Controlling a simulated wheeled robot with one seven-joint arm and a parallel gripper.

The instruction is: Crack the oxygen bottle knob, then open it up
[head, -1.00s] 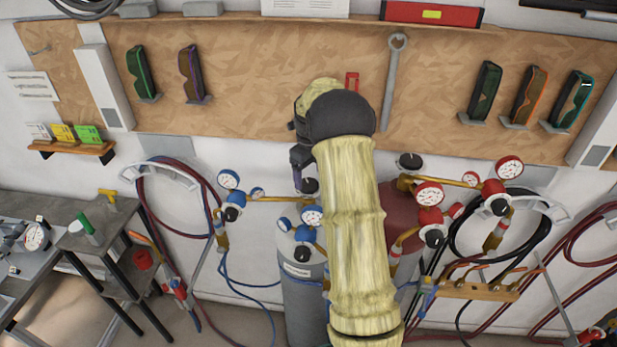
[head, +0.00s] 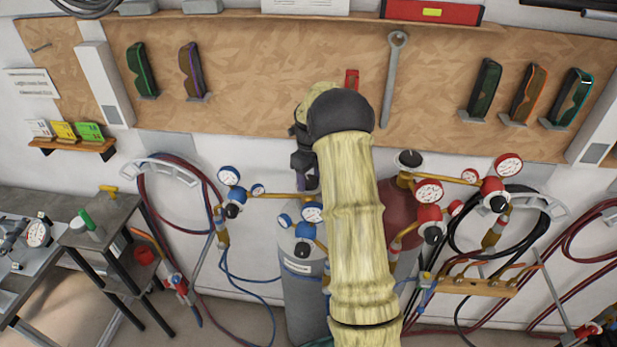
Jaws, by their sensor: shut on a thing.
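The oxygen bottle (head: 302,293) is a grey cylinder with blue gauges, standing in the middle against the wall. Its blue regulator (head: 305,231) with a black knob sits in front, and a brass pipe (head: 275,197) runs left from its top. My gripper (head: 307,178) points down at the top of the bottle and is shut on the black bottle knob. The fingers and my arm hide the knob, so its turn cannot be seen. My yellow-sleeved arm covers the bottle's right side.
A dark red bottle (head: 403,208) with red gauges (head: 429,190) stands close on the right, partly behind my arm. Hoses (head: 205,190) hang on the left. A metal table (head: 100,225) stands further left. A wrench (head: 391,85) hangs on the board above.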

